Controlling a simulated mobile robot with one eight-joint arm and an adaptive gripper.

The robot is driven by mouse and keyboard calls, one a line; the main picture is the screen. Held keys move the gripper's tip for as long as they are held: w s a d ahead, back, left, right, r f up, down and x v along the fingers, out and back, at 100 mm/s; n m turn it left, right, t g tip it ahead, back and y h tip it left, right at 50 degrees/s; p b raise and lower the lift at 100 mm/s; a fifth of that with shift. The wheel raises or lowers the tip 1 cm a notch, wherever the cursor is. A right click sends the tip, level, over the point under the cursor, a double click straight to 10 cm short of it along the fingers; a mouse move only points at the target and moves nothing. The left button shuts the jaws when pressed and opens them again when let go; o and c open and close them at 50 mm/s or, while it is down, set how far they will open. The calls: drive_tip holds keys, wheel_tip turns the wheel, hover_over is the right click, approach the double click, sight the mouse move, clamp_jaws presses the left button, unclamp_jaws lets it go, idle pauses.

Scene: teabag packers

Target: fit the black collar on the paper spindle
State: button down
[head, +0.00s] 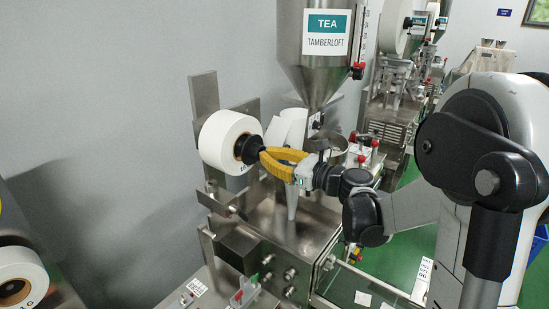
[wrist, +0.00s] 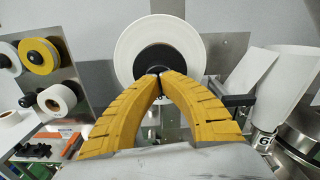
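A white paper roll (head: 222,140) hangs on the spindle of the nearest machine; it also shows in the wrist view (wrist: 128,45). The black collar (head: 243,148) is at the centre of the roll's front face, and in the wrist view the collar (wrist: 152,57) covers the middle of the roll. My gripper (head: 260,153) has yellow fingers that converge at the collar's front. In the wrist view its fingertips (wrist: 160,74) nearly meet on a dark part of the collar. The spindle itself is hidden, so I cannot tell how far the collar sits on it.
The steel tea hopper (head: 318,75) stands right of the roll, above my gripper. A white paper forming cone (wrist: 290,85) is close on the right in the wrist view. Other rolls, including a yellow-faced one (wrist: 38,55), hang on a plate at left. The grey wall is behind.

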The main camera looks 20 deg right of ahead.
drive_tip(key=shift+b+x, duration=0.35)
drive_tip(key=shift+x, duration=1.3)
idle(0.6)
drive_tip(key=shift+r, duration=0.1)
drive_tip(key=s, duration=0.1)
approach(258, 151)
drive_tip(key=d, duration=0.1)
drive_tip(key=s+d+f, duration=0.1)
drive_tip(key=d, duration=0.1)
drive_tip(key=shift+s+f, duration=0.2)
drive_tip(key=shift+s, duration=0.05)
drive_tip(key=shift+w+a, duration=0.1)
drive_tip(key=shift+a, duration=0.05)
drive_tip(key=x, duration=1.2)
drive_tip(key=shift+w+a, duration=0.15)
drive_tip(key=shift+w, duration=0.2)
